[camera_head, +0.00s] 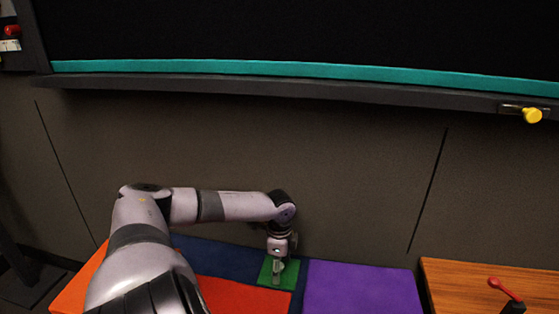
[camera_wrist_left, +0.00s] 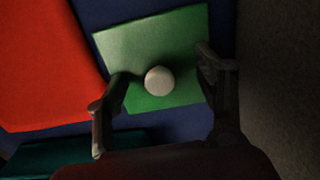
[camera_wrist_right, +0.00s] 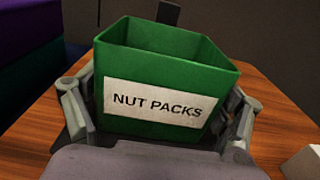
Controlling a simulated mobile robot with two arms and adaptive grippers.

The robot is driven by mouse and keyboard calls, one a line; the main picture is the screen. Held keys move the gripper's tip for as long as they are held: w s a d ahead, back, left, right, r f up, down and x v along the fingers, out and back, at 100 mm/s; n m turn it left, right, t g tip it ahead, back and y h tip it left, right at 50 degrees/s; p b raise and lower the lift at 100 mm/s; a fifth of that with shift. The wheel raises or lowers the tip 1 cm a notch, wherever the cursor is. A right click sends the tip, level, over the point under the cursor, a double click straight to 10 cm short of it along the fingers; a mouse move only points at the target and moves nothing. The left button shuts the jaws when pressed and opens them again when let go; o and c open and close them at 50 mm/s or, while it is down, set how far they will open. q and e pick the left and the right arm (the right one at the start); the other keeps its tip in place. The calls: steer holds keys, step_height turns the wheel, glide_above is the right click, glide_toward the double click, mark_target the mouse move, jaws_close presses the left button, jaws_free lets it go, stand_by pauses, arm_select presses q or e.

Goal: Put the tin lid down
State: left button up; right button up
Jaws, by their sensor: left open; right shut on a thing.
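My left gripper (camera_head: 278,270) points down over a small green pad (camera_head: 291,274). My right gripper (camera_wrist_right: 155,95) is shut on a green open-topped bin (camera_wrist_right: 165,50) with a "NUT PACKS" label, above or on a wooden surface. I cannot make out a tin lid for certain in any view.
A purple block (camera_head: 360,288) and a red-orange block (camera_head: 245,295) flank the green pad. A wooden tabletop (camera_head: 470,280) with a red-handled lever (camera_head: 505,289) is at right.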

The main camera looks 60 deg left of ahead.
arm_select(q)
steer(key=shift+s, duration=0.1)
steer(key=c, duration=1.2)
steer(key=shift+f, duration=0.15)
jaws_close()
